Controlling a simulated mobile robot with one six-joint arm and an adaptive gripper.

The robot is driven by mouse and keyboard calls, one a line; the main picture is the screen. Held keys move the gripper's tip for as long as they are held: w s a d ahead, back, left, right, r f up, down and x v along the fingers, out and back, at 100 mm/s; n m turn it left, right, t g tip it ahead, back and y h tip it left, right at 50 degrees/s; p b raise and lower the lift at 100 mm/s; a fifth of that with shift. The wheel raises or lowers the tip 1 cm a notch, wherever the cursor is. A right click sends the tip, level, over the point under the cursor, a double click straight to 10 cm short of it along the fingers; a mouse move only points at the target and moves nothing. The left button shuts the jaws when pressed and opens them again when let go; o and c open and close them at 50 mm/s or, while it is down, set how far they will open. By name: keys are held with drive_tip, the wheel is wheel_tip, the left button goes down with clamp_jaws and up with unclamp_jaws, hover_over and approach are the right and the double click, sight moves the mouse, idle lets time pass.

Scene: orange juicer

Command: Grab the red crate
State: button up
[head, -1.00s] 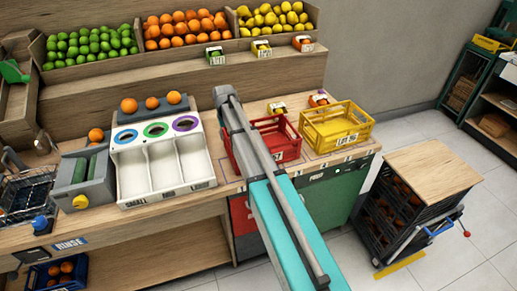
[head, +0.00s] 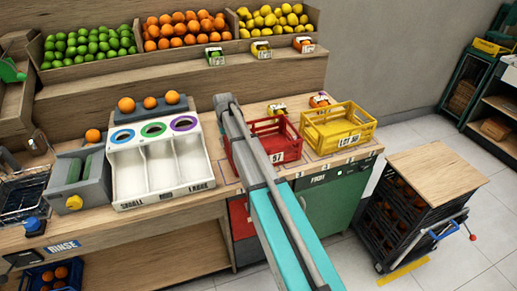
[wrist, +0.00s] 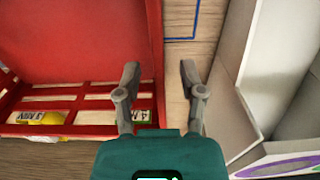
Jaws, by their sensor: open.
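The red crate (head: 284,140) stands on the wooden counter, left of the yellow crate, with my arm passing in front of its left part in the head view. In the wrist view the red crate (wrist: 155,60) fills the left side, its floor and near slatted wall in sight. My gripper (wrist: 158,75) is open, with its fingers apart. One finger shows over the crate's inside and the other over the wood strip outside it, so the crate's side wall lies between them in the picture. I cannot tell the height gap. In the head view my arm hides the fingertips.
The white sorting bin (head: 160,170) stands close on the other side of my gripper, with a narrow strip of bare counter between. The yellow crate (head: 345,128) is right of the red crate. A wood-topped cart (head: 435,170) stands on the floor at right.

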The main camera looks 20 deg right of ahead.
clamp_jaws()
idle(0.3)
drive_tip(key=shift+r, duration=0.15)
idle(0.4)
wheel_tip(320, 180, up, 10)
drive_tip(key=p, duration=1)
drive_tip(key=shift+f, duration=0.2)
idle(0.3)
